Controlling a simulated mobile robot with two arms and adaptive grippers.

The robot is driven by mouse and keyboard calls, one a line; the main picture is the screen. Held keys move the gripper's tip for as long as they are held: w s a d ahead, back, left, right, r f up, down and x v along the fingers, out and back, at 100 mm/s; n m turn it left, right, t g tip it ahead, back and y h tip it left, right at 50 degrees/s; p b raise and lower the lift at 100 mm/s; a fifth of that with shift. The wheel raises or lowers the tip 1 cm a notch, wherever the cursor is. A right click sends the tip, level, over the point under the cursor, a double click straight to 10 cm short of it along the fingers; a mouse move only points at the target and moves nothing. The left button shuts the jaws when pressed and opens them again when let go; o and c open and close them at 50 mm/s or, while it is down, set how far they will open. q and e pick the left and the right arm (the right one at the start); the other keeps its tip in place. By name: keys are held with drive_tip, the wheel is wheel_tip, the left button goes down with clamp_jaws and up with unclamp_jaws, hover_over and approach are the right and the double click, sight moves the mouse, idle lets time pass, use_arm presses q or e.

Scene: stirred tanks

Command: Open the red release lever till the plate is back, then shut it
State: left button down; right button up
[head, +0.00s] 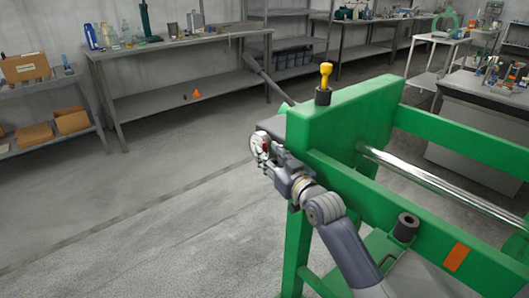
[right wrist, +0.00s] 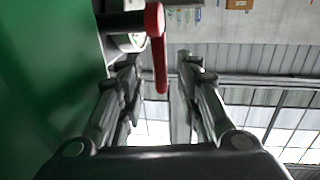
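My right gripper (head: 268,153) is there, reaching in from the lower right. In the right wrist view its fingers (right wrist: 161,66) are apart, with the lever's lower end between them and a gap on each side. My left gripper is not in view. I cannot pick out the plate for certain.
The green frame (head: 345,112) holds a shiny rod (head: 440,183) and a yellow-topped knob (head: 325,76). A dark bar (head: 268,79) slants up left from it. A grey bench (head: 180,45) and shelves stand behind. The floor (head: 130,175) at left is clear.

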sight(265, 150)
drive_tip(key=shift+x, duration=1.55)
drive_tip(key=shift+c, duration=0.4)
clamp_jaws()
